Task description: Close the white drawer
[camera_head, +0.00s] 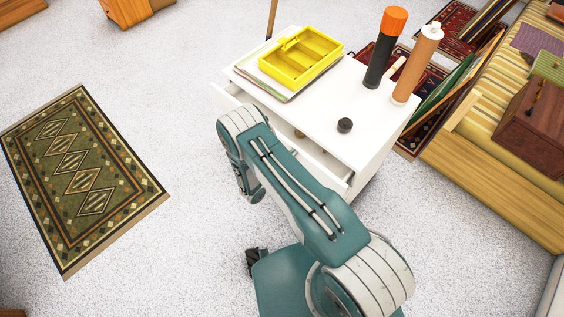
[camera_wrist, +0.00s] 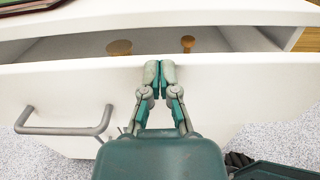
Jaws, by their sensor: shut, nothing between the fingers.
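The white drawer (camera_wrist: 240,84) is part of a white cabinet (camera_head: 310,104). It stands partly open in the wrist view, and two brown round-ended items (camera_wrist: 187,43) show inside it. A grey bar handle (camera_wrist: 62,130) is on the left of its front. My gripper (camera_wrist: 159,66) is shut and empty, with its fingertips at the drawer front's top edge, right of the handle. I cannot tell whether the fingertips touch the front. In the head view my arm hides much of the drawer, and my gripper is hidden.
On the cabinet top are a yellow tray (camera_head: 300,58), a black bottle with an orange cap (camera_head: 384,48), a brown cylinder (camera_head: 415,66) and a small black object (camera_head: 345,125). A patterned rug (camera_head: 80,175) lies left. A striped bed (camera_head: 500,100) stands right. The floor between rug and cabinet is clear.

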